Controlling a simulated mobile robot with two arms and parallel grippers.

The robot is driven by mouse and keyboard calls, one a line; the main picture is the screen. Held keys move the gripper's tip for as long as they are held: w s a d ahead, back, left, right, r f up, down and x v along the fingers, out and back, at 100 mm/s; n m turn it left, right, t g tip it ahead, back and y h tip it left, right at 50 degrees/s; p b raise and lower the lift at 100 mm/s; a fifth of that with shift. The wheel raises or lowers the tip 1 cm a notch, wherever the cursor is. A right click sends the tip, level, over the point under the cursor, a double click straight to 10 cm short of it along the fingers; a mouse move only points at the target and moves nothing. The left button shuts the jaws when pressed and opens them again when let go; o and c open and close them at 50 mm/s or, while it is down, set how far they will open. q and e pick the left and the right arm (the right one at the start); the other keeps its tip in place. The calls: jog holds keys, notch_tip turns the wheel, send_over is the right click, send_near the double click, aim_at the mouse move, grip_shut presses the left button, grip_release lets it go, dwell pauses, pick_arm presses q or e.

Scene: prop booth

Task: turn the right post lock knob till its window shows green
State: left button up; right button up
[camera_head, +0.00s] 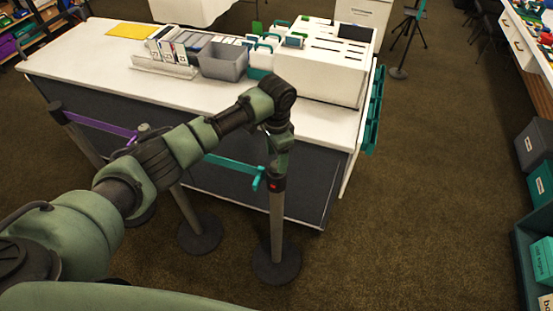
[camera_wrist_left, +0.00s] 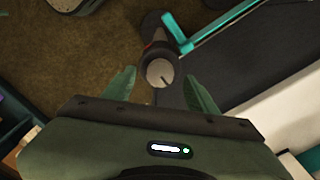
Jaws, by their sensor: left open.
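The right post (camera_head: 277,225) stands upright on a round dark base in front of the counter. A small red patch, its window (camera_head: 274,187), shows on the dark collar near its top. The grey round lock knob (camera_wrist_left: 160,73) on top shows in the left wrist view, with a dark line on its face; the gripper hides it in the head view. My left gripper (camera_head: 279,150) points down just above the post top. In the left wrist view its two green fingers are apart, one each side of the knob, and I see no clear contact. My right gripper is out of view.
A teal belt (camera_head: 232,165) runs left from the right post to another post (camera_head: 187,205). A purple belt (camera_head: 102,127) continues to a further post. The white counter (camera_head: 105,60) with trays and a white box (camera_head: 325,65) stands behind. Carpet is clear to the right.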

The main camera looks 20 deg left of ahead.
pick_arm(q)
jog(key=shift+f, duration=1.25)
